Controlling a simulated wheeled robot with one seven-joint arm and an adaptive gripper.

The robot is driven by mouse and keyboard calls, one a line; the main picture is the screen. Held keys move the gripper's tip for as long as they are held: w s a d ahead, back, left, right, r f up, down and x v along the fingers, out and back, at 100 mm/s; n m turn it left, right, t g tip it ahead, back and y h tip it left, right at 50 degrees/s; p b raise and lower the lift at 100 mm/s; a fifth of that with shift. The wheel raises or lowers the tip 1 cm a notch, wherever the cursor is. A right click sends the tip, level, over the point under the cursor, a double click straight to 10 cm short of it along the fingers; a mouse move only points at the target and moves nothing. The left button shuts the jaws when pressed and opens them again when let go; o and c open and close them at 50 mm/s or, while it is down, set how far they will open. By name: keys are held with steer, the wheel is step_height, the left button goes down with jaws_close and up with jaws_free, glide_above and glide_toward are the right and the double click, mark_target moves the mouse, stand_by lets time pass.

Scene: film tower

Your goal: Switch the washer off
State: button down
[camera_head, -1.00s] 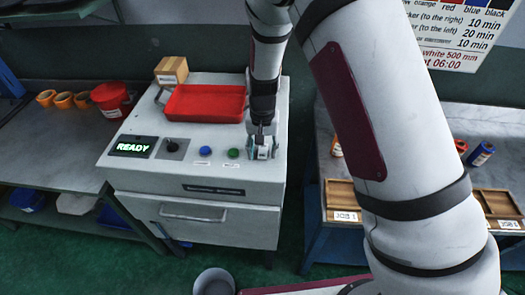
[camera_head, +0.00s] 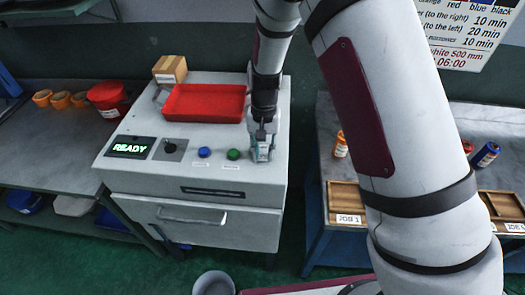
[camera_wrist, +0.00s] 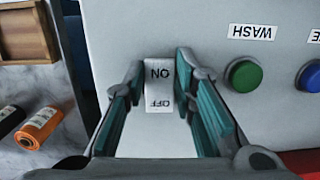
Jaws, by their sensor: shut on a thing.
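The washer (camera_head: 240,192) is a pale grey cabinet with a sloping top. Its display (camera_head: 131,147) is lit and reads READY in green. A white ON/OFF rocker switch (camera_wrist: 159,86) shows in the wrist view, with its lettering upside down. My gripper (camera_head: 263,150) is over the right end of the washer's control panel and mostly hides the switch in the head view.
A green button (camera_wrist: 243,75) labelled WASH and a blue button (camera_wrist: 311,77) are beside the switch. A red tray (camera_head: 205,102) and a cardboard box (camera_head: 170,69) are on the washer's top. Benches stand on both sides; a bucket (camera_head: 213,284) is on the floor in front.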

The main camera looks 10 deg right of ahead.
mark_target(264, 145)
steer(key=shift+w+g+b, duration=0.4)
steer(key=shift+g+b, duration=0.5)
steer(key=shift+b, duration=0.2)
steer(key=shift+s+r, duration=0.1)
steer(key=shift+r, duration=0.05)
steer(key=c, duration=1.3)
jaws_free()
steer(key=shift+r, duration=0.1)
steer(key=v, duration=1.1)
steer(key=shift+w+d+r, duration=0.25)
steer(key=shift+w+r, duration=0.05)
steer(key=shift+r, duration=0.05)
